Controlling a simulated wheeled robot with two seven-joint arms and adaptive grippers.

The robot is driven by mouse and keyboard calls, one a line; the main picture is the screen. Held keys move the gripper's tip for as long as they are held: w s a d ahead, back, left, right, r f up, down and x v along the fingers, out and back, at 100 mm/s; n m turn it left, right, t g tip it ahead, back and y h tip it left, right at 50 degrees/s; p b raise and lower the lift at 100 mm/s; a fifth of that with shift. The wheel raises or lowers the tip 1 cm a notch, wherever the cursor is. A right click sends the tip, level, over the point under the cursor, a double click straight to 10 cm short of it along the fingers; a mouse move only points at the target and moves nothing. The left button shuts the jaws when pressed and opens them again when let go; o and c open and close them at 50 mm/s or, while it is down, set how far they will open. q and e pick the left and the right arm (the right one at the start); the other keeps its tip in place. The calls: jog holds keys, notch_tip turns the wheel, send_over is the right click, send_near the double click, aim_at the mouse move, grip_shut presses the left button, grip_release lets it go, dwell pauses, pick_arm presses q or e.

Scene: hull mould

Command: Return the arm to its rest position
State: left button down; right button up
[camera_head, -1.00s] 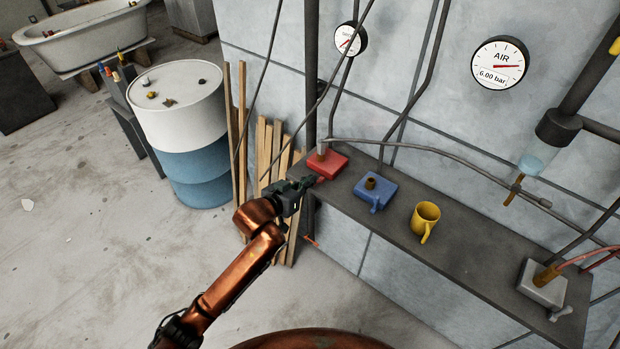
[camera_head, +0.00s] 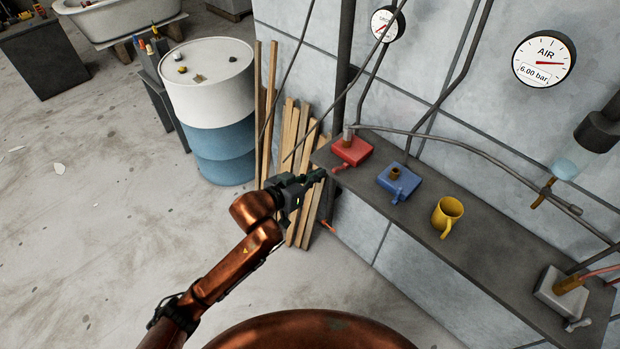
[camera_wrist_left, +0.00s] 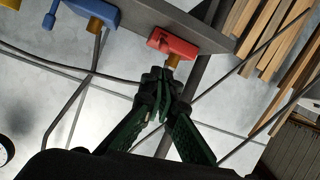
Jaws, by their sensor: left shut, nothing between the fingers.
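My left arm comes in from the lower left of the head view. Its gripper (camera_head: 318,176) is shut and empty, just left of the shelf's near left end. In the left wrist view, the green fingers (camera_wrist_left: 160,85) meet at their tips, with the red valve block (camera_wrist_left: 172,44) beyond them. In the head view the red block (camera_head: 351,150) sits on the shelf, apart from the gripper. My right gripper is not in view.
Wooden planks (camera_head: 288,140) lean behind my gripper. A blue-and-white drum (camera_head: 215,120) stands left. Floor (camera_head: 90,250) at left is clear.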

pick_arm(q)
jog(key=v, duration=0.4)
jog(key=shift+s, duration=0.1)
